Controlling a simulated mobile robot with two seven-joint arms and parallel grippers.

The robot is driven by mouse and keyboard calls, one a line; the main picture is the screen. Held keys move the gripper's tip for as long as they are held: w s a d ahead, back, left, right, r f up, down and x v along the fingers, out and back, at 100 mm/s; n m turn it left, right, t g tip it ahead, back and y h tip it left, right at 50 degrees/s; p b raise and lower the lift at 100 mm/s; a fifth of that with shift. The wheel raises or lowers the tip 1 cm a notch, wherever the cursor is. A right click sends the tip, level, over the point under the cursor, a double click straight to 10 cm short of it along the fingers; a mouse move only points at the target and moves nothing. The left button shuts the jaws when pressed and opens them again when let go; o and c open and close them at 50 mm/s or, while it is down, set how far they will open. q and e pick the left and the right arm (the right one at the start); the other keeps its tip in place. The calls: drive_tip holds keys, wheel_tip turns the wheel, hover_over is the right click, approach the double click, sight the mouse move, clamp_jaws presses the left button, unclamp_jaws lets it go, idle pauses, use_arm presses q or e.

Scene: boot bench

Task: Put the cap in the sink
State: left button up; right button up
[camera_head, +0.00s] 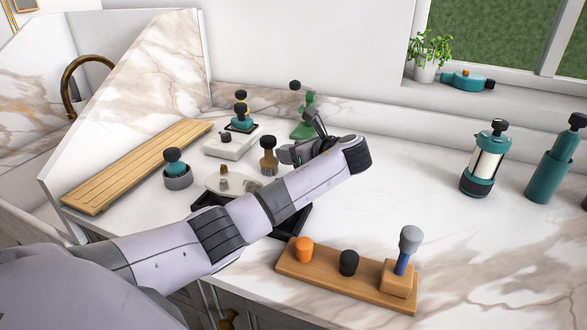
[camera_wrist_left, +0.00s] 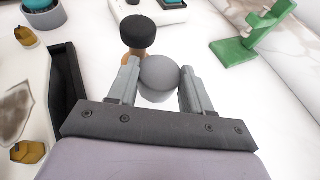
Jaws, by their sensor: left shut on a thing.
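My left gripper (camera_head: 298,153) reaches over the counter from the left. In the left wrist view its two fingers (camera_wrist_left: 160,90) are shut on a grey, round-topped cap (camera_wrist_left: 160,74). In the head view the cap cannot be made out at the gripper. The sink area (camera_head: 22,168) is at the far left, past the marbled partition, and only part of it shows. A curved brass tap (camera_head: 70,82) stands over it. My right gripper is not in view.
A wooden-handled tool (camera_head: 268,158) stands close by the gripper, with a green stand (camera_head: 303,122) behind. A slatted wooden board (camera_head: 140,165) lies along the tall marbled partition (camera_head: 135,85). A wooden holder (camera_head: 330,282) is in front. The right counter has free room before teal bottles (camera_head: 484,160).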

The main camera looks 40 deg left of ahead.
use_arm(q)
drive_tip(key=shift+f, duration=2.7)
drive_tip(key=shift+f, duration=0.1)
drive_tip(key=o, duration=1)
